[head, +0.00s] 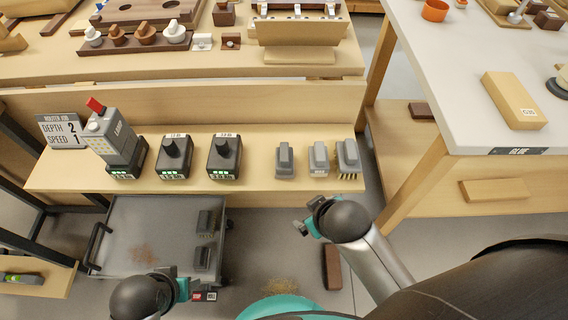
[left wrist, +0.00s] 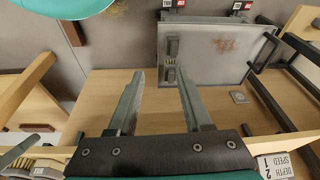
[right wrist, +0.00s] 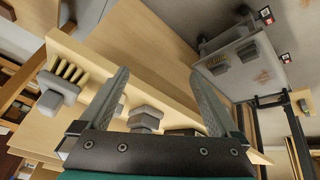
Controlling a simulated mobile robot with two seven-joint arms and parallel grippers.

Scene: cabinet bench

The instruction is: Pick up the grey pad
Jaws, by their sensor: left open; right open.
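Two grey handled blocks stand on the wooden shelf: a darker one (head: 285,160) and a lighter one (head: 318,158). A grey brush with yellow bristles (head: 347,157) stands to their right. Which block is the grey pad I cannot tell for certain. In the right wrist view, grey blocks (right wrist: 145,117) show between and behind the fingers, with the brush (right wrist: 60,87) to the left. My right gripper (head: 312,216) is open and empty, in front of the shelf edge. My left gripper (head: 188,288) is open and empty near the grey cart; its fingers show in the left wrist view (left wrist: 160,73).
A grey cart tray (head: 150,215) below the shelf holds two dark grey handled pieces (head: 205,240). Several black-knobbed blocks (head: 174,157) and a grey unit with a red top (head: 110,137) share the shelf. A white-topped table (head: 455,75) stands right. A brown block (head: 332,267) lies on the floor.

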